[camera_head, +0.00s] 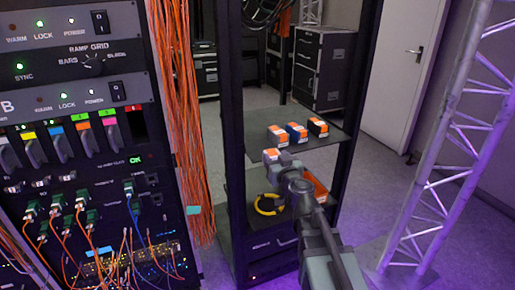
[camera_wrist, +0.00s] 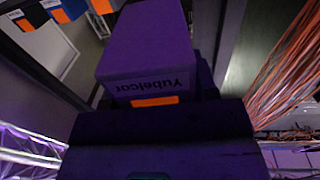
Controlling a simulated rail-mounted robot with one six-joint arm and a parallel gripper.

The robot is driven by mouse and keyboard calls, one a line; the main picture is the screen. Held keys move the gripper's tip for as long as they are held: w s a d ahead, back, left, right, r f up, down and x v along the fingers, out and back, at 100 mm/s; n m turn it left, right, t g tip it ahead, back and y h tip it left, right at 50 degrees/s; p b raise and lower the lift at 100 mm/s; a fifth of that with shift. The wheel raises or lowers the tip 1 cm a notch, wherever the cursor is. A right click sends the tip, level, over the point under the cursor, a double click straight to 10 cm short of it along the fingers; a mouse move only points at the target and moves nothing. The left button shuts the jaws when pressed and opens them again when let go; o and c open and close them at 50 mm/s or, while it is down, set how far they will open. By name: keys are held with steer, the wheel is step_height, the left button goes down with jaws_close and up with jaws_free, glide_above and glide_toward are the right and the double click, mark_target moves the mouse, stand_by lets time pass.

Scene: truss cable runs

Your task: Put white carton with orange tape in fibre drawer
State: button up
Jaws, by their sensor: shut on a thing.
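My gripper (camera_head: 283,168) is shut on a carton (camera_head: 270,155) in front of the rack, just below the upper shelf's front edge. In the wrist view the held carton (camera_wrist: 145,45) looks pale under purple light, with the print "Yubelcor" and a strip of orange tape. Three more cartons stand in a row on the upper shelf: a white and orange one (camera_head: 277,136), a blue and orange one (camera_head: 296,132) and a black and orange one (camera_head: 317,127). A dark drawer front (camera_head: 272,243) is low in the rack; I cannot read its label.
The upper shelf (camera_head: 335,140) has bare room around its row. A yellow cable loop (camera_head: 268,207) and an orange item (camera_head: 318,188) are on the lower level. Hanging orange cables (camera_head: 180,100) are at left, and a truss (camera_head: 445,150) is at right.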

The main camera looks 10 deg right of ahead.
steer(key=w, duration=0.4)
steer(key=w+a, duration=0.1)
steer(key=w, duration=0.8)
steer(key=shift+w+a, duration=0.35)
steer(key=w, duration=0.3)
steer(key=w+f+b, duration=0.1)
steer(key=shift+w+a, duration=0.15)
steer(key=shift+a, duration=0.15)
steer(key=shift+f, duration=0.2)
steer(key=shift+r, duration=0.15)
steer(key=shift+s+f+b, duration=0.2)
steer(key=shift+f+b, duration=0.1)
steer(key=shift+b, duration=0.05)
steer(key=o, duration=1)
steer(key=shift+r, duration=0.1)
